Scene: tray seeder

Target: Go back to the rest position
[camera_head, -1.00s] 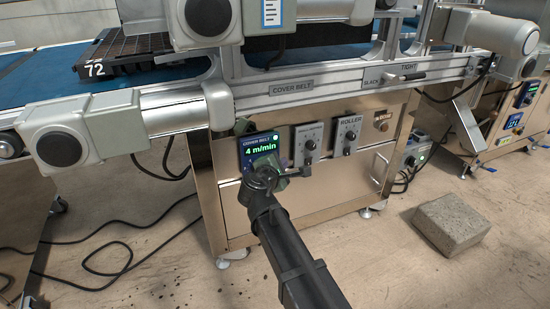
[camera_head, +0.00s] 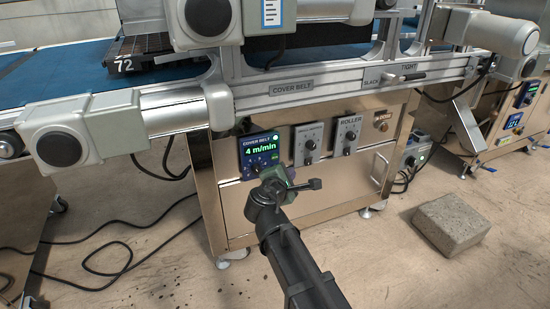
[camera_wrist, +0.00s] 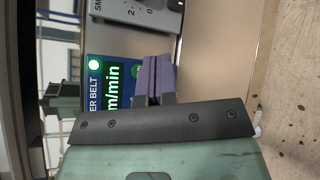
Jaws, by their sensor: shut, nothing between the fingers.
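My gripper (camera_wrist: 154,80) shows in the wrist view with its purple fingers together and nothing between them. They point toward the blue cover belt display (camera_wrist: 108,85), which lies beyond them and is partly hidden by them. In the head view my arm rises from the bottom, and its wrist end is in front of the machine's lower panel, below and right of the display (camera_head: 261,150). The display reads "4 m/min". The gripper's fingertips are hard to make out in the head view.
A roller knob panel (camera_head: 347,135) and another knob panel (camera_head: 308,143) sit right of the display. A black tray marked 72 (camera_head: 140,52) lies on the blue belt (camera_head: 70,75). A grey block (camera_head: 450,222) stands on the floor at right. Black cables lie at left.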

